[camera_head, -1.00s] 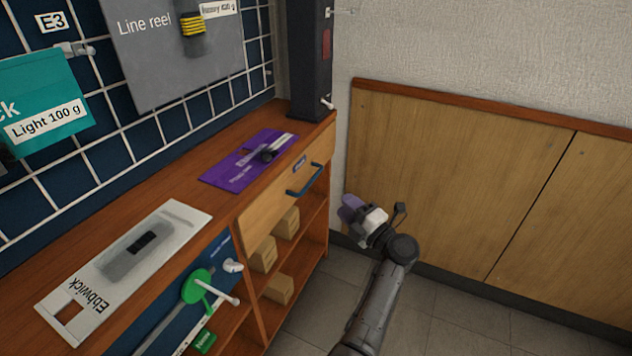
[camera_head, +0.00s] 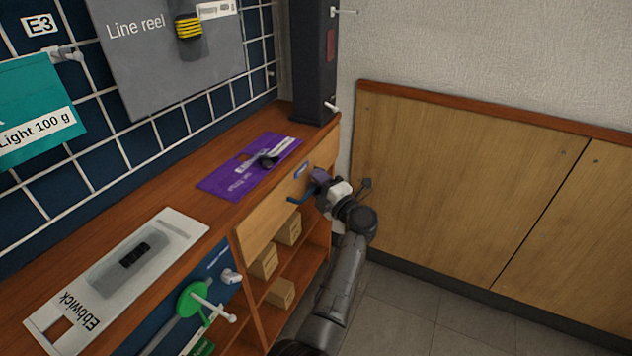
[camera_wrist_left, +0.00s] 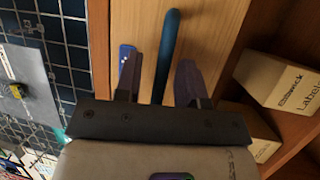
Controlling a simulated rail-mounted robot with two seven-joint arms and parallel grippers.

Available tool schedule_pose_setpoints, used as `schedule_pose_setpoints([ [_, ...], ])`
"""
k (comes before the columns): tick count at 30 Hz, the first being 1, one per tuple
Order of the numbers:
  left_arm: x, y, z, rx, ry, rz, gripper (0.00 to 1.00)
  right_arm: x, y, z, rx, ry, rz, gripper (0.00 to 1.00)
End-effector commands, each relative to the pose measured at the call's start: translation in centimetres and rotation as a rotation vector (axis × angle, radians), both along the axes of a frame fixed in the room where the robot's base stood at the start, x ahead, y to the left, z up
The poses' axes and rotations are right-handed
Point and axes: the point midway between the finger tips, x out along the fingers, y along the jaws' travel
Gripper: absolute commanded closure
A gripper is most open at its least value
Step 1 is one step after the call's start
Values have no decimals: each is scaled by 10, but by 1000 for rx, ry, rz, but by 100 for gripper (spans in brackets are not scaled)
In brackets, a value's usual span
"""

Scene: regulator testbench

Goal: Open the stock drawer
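The stock drawer (camera_head: 262,220) has a light wood front under the bench top and looks shut. Its blue bar handle (camera_head: 298,198) is partly hidden by my left gripper (camera_head: 319,184), which is at the drawer's right part. In the left wrist view the handle (camera_wrist_left: 168,50) runs between the two parted fingers of my left gripper (camera_wrist_left: 158,68), with gaps on both sides. The drawer front (camera_wrist_left: 207,30) lies behind it. I cannot tell if any finger touches the handle. My right gripper is not in view.
Cardboard boxes (camera_head: 281,292) stand on open shelves below the drawer. A purple mat (camera_head: 225,182) and a white Ebbwick board (camera_head: 75,293) lie on the bench top. A dark post (camera_head: 313,60) stands at the bench's far end. The floor (camera_head: 430,320) to the right is clear.

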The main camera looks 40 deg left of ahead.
Motion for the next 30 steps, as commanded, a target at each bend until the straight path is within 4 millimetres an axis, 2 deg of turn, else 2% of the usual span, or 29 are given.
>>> schedule_pose_setpoints([
  [8, 0, 1, 0, 0, 0, 0, 65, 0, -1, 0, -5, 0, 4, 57],
  [19, 0, 0, 0, 0, 0, 0, 100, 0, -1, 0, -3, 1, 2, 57],
  [30, 0, 0, 0, 0, 0, 1, 100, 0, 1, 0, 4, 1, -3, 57],
])
